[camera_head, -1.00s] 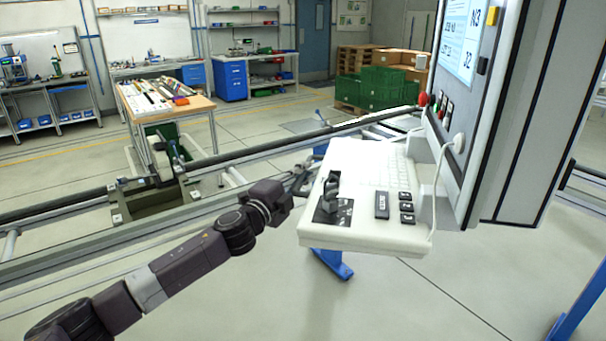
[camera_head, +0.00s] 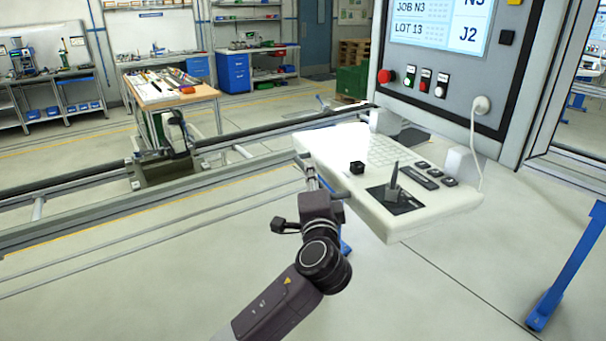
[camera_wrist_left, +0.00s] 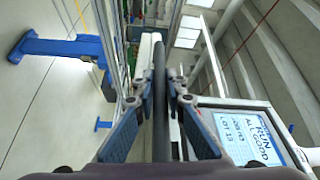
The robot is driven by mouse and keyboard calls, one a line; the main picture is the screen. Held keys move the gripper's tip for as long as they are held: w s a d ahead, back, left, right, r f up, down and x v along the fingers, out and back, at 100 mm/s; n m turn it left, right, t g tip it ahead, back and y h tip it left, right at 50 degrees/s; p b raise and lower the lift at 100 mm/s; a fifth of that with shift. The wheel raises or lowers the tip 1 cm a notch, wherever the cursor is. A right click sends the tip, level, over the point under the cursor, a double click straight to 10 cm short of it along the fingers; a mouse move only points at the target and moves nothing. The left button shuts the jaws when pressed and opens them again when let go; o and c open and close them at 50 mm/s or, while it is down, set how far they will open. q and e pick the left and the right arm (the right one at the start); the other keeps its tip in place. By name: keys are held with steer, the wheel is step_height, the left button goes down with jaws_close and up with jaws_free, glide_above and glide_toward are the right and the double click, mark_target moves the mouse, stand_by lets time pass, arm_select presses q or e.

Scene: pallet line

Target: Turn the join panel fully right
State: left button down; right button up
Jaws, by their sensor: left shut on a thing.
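The join panel is a grey cabinet with a lit screen (camera_head: 440,28) and a white keyboard shelf (camera_head: 400,225) below it. Its screen faces partly toward me in the head view. My left gripper (camera_head: 312,178) is at the shelf's left front edge. In the left wrist view, the gripper (camera_wrist_left: 160,95) is shut on a dark bar (camera_wrist_left: 159,62), which runs between its two blue-padded fingers. In the head view the bar is mostly hidden by the gripper and shelf. The screen also shows in the left wrist view (camera_wrist_left: 250,140). My right gripper is not in view.
The shelf carries a joystick (camera_head: 393,185) and a small black knob (camera_head: 357,167). A red button (camera_head: 386,76) and a white plug with cable (camera_head: 482,104) are on the panel face. A rail (camera_head: 230,150) runs behind the shelf. A blue leg (camera_head: 565,265) stands at right.

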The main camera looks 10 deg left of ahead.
mark_target(321, 186)
arm_select(q)
steer(key=s+d, duration=0.1)
steer(key=s+n+y, duration=0.1)
steer(key=s+d+g+y+b, duration=0.1)
steer(key=shift+s+d+f+n, duration=0.15)
steer(key=shift+d+f+n, duration=0.1)
steer(key=shift+d+n, duration=0.05)
steer(key=shift+s+d, duration=0.2)
steer(key=shift+s+y, duration=0.1)
steer(key=shift+y, duration=0.3)
steer(key=shift+d, duration=0.1)
steer(key=c, duration=2)
jaws_free()
steer(key=shift+s+d+r, duration=0.1)
steer(key=shift+r, duration=0.05)
steer(key=shift+o, duration=0.2)
steer(key=v, duration=0.7)
steer(key=shift+s, duration=0.2)
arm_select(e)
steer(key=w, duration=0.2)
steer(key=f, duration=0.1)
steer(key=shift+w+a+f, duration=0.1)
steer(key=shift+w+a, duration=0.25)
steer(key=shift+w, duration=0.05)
